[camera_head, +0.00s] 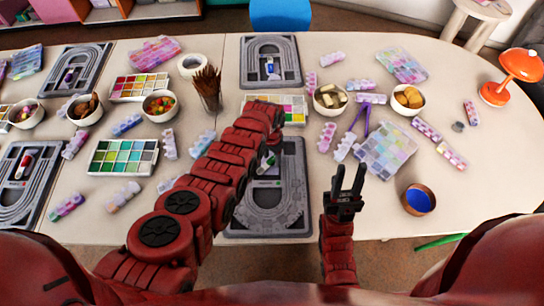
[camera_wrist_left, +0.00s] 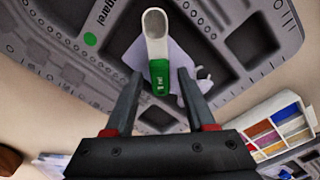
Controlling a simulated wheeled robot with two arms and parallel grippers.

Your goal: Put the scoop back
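The scoop (camera_wrist_left: 158,62) has a white bowl and a green handle. It lies on the grey bead board (camera_wrist_left: 258,45), over a whitish shape in the board's middle. The same board shows in the head view (camera_head: 268,222), where my left arm partly covers it. My left gripper (camera_wrist_left: 160,76) is open, its two fingers apart on either side of the green handle's end; I cannot tell whether they touch it. In the head view my left fingers are mostly hidden by the arm. My right gripper (camera_head: 348,176) is open and empty, right of the board.
A compartment box of coloured beads (camera_head: 290,108) stands just behind the board and also shows in the left wrist view (camera_wrist_left: 283,128). A cup of brown sticks (camera_head: 207,90) is at its left. A blue-filled bowl (camera_head: 418,200) stands at right. The front right table is mostly clear.

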